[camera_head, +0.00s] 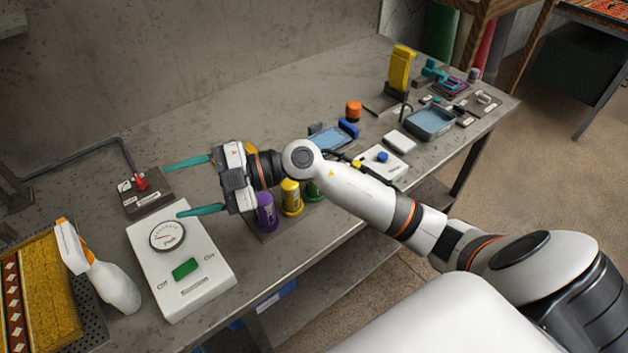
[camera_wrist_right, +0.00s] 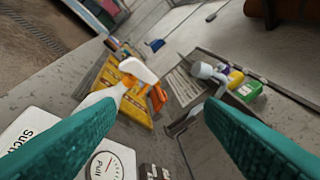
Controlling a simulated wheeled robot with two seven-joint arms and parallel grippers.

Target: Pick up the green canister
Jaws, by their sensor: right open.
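The green canister (camera_head: 314,190) stands upright on the table at the right end of a short row in the head view. My right arm partly hides it from above. The yellow canister (camera_head: 291,198) and the purple canister (camera_head: 266,212) stand to its left on the same dark base. My right gripper (camera_head: 174,190) is open and empty, its teal fingers pointing left, away from the green canister. The fingers are over the area of the gauge box and the red-knob box. The fingers also show spread in the right wrist view (camera_wrist_right: 160,105). My left gripper is not in view.
A white gauge box (camera_head: 205,275) stands below the fingers, and a red-knob box (camera_head: 145,192) lies beyond. A white spray bottle (camera_head: 110,282) and a yellow patterned rug (camera_head: 45,300) are at left. A blue tray (camera_head: 430,122) and an orange-capped jar (camera_head: 354,111) stand farther right.

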